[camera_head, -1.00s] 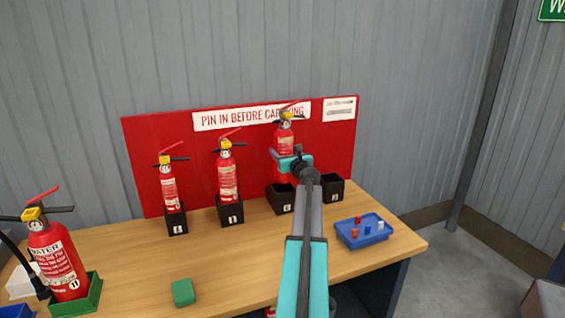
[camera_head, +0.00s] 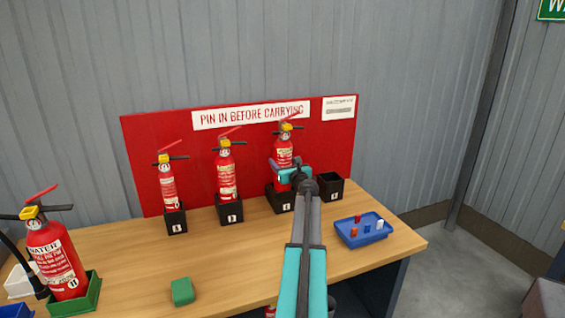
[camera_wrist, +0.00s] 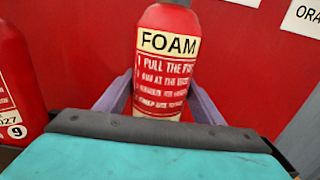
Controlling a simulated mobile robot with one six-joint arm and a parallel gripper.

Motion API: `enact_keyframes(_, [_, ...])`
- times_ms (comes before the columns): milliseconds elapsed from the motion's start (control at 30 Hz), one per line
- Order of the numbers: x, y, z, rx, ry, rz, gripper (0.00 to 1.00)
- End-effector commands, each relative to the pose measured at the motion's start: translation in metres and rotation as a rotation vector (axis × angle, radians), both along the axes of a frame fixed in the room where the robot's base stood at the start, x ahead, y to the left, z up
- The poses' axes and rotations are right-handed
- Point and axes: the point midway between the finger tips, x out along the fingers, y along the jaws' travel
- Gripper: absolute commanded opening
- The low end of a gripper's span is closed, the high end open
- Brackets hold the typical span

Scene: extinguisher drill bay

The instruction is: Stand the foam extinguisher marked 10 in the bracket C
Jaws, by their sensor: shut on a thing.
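My gripper (camera_head: 292,174) is shut on a red extinguisher (camera_head: 283,152) with a yellow neck, held upright. In the wrist view, its cream label reads FOAM (camera_wrist: 168,43), with the purple fingers (camera_wrist: 160,105) on both sides; its number is out of view. It is at the third black bracket (camera_head: 281,199) from the left, its lower end at or inside the bracket mouth. My gripper partly hides that end, so I cannot tell whether it is fully seated. The bracket's letter is too small to read.
Extinguishers stand in the two left brackets (camera_head: 176,221) (camera_head: 230,211); the nearer neighbour (camera_wrist: 12,85) shows a 9. The rightmost bracket (camera_head: 330,188) looks empty. A WATER extinguisher (camera_head: 57,262) stands in a green holder (camera_head: 88,297). A blue tray (camera_head: 362,238) and green block (camera_head: 183,291) lie on the table.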

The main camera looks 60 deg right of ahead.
Motion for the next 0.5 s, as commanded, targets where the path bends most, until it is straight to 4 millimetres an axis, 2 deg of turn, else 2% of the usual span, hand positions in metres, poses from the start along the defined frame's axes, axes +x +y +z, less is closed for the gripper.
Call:
enact_keyframes(300, [0.001, 0.001, -0.023, -0.001, -0.006, 0.002, 0.17])
enact_keyframes(500, [0.001, 0.001, -0.028, -0.002, -0.006, 0.002, 0.17])
